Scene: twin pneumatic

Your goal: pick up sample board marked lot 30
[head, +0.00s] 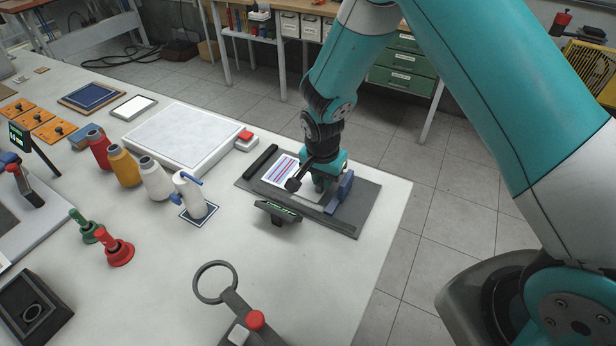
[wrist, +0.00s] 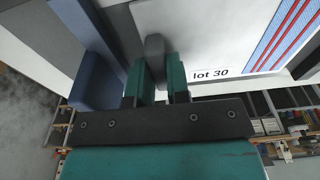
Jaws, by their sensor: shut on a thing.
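The sample board (head: 281,171) is a pale flat board with red and blue stripes, on the dark grey mat at the table's right end. In the wrist view the board (wrist: 212,40) carries the printed label "lot 30" beside its stripes. My gripper (head: 322,184) is over the board's right part. In the wrist view its two green fingers (wrist: 158,85) are shut on a rounded grey knob (wrist: 154,46) that stands at the board's plain end. My wrist hides part of the board in the head view. I cannot tell whether the board is clear of the mat.
A blue block (head: 341,192) stands just right of my gripper on the dark mat (head: 366,205). A small display (head: 278,211) stands at the mat's front edge. A black bar (head: 260,161) lies left of the board. A white bottle with blue spout (head: 194,198) stands further left.

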